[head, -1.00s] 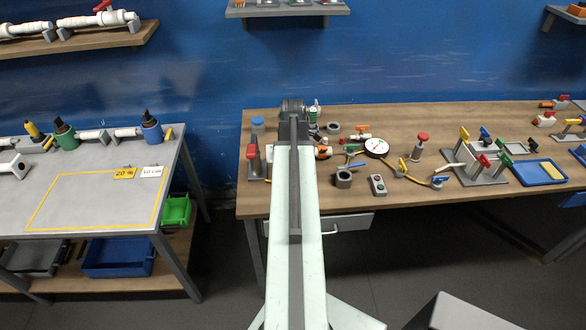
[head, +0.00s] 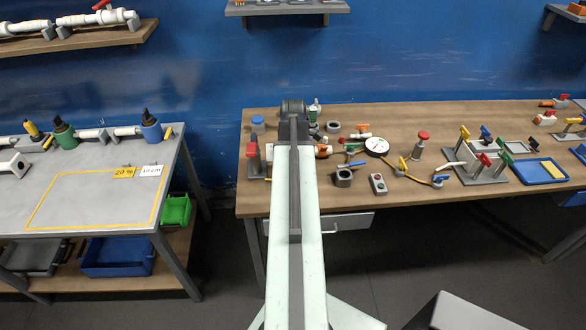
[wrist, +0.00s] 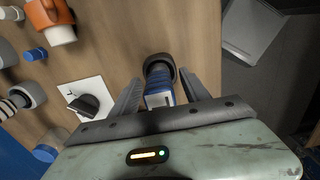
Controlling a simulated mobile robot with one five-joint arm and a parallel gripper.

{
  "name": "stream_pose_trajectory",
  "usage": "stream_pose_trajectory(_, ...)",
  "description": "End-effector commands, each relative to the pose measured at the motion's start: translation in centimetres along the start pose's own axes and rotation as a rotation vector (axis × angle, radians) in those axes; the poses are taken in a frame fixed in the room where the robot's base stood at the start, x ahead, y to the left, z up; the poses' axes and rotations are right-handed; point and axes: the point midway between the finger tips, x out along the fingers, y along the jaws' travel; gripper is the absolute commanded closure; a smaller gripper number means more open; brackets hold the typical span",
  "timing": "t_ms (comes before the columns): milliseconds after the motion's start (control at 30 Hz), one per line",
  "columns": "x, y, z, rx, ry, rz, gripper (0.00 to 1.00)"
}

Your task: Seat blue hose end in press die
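A blue piece with a pale mark (wrist: 158,99), which looks like the blue hose end, shows between my fingers in the wrist view. A dark round collar (wrist: 159,67) lies just beyond it and in line with it. I cannot tell if this is the press die, or how deep the blue piece sits in it. My gripper (wrist: 160,78) has one finger on each side of the blue piece, with narrow gaps showing, so it looks open around it. In the head view my own arm hides the gripper. A dark hollow block (head: 343,177) stands on the right bench there.
In the wrist view, an orange mug-like part (wrist: 52,22), a white plate with a black knob (wrist: 88,103) and blue caps lie to the left. The bench edge is at the right. In the head view, a gauge (head: 377,146) and a button box (head: 378,184) stand right of my arm.

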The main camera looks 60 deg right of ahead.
Motion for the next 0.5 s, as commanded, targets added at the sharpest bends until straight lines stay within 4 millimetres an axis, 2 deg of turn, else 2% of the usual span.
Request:
stream_pose_trajectory(267, -0.6, 0.0, 0.0, 0.000, 0.000, 0.000, 0.46)
stream_pose_trajectory(367, -1.8, 0.0, 0.0, 0.000, 0.000, 0.000, 0.46)
stream_pose_trajectory(500, -4.3, 0.0, 0.0, 0.000, 0.000, 0.000, 0.46)
